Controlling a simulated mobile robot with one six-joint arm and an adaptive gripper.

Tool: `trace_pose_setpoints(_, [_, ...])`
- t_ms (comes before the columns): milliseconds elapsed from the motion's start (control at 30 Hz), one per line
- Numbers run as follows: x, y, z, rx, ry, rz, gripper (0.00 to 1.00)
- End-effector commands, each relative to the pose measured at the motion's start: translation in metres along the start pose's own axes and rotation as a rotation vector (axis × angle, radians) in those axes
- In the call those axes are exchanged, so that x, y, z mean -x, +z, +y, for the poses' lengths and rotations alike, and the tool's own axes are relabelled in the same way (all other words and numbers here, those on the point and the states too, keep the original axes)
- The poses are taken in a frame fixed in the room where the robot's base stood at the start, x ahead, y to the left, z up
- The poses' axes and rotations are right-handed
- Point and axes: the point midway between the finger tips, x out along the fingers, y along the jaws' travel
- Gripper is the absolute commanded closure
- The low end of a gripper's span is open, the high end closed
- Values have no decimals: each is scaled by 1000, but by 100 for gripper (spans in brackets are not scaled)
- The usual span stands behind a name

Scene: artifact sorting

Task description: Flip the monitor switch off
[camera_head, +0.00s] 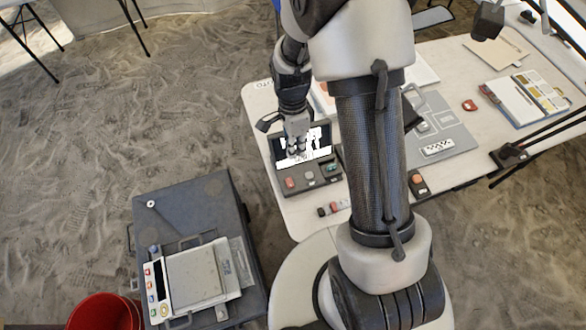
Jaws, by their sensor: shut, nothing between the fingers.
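The monitor (281,158) is a dark unit with a lit black-and-white screen near the left edge of the white table. Its lower panel carries a red control (290,183), a grey control (310,176) and a teal control (332,167). I cannot tell from this view which one is the switch, or its position. My gripper (297,155) is shut and empty, pointing down over the screen and hiding part of it. It is just above the control row in the picture. I cannot tell whether it touches the monitor.
A small red-and-black item (334,207) lies at the table's (300,222) front edge. A grey panel (455,137) and a notebook lie to the right. A dark case (190,205) with a scale-like device (195,278) stands lower left, near a red bucket (105,312). Sandy floor is open at left.

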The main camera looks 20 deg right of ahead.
Motion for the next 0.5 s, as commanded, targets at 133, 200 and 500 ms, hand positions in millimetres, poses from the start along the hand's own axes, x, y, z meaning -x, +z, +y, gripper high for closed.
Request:
trace_pose_setpoints(133, [-2, 0, 0, -8, 2, 0, 100])
trace_pose_setpoints(200, [-2, 0, 0, -8, 2, 0, 100])
trace_pose_setpoints(500, [-12, 0, 0, -6, 4, 0, 100])
